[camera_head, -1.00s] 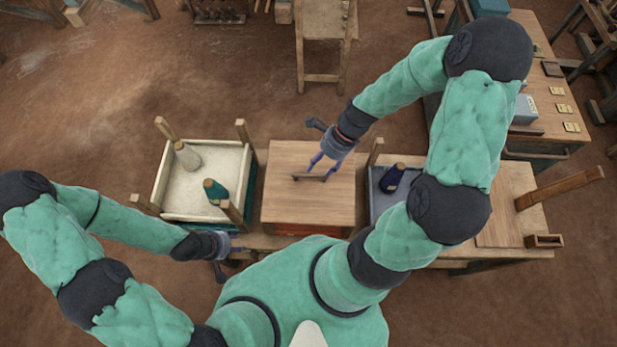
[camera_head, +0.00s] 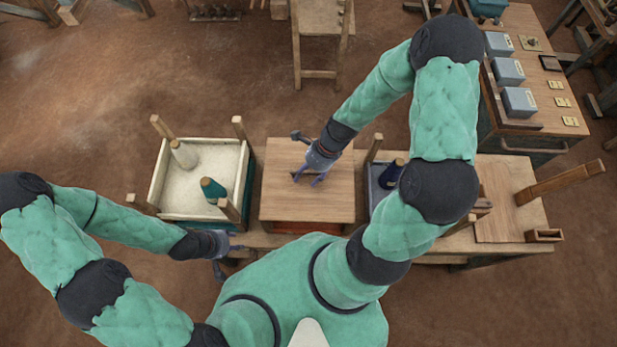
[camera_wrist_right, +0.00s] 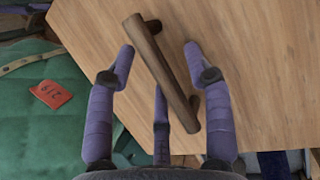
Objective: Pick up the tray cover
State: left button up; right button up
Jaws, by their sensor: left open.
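The tray cover (camera_head: 270,200) is a flat light-wood board lying on the middle of the bench, over an orange-brown tray (camera_head: 305,228). Its dark bar handle (camera_wrist_right: 165,70) runs slantwise across the right wrist view. My right gripper (camera_head: 306,178) is low over the cover at the handle. In the right wrist view its purple fingers (camera_wrist_right: 158,52) are spread, with the handle between them; no grip on it shows. My left gripper (camera_head: 232,260) is open and empty near the bench's front edge, below the left tray.
A pale tray (camera_head: 190,217) with a white bottle (camera_head: 183,154) and a teal bottle (camera_head: 213,190) stands left of the cover. A grey-blue tray (camera_head: 375,195) with a dark bottle (camera_head: 391,173) is close on the right. Wooden posts rise beside the trays.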

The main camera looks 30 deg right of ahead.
grip_shut()
jog(key=shift+r, duration=0.1)
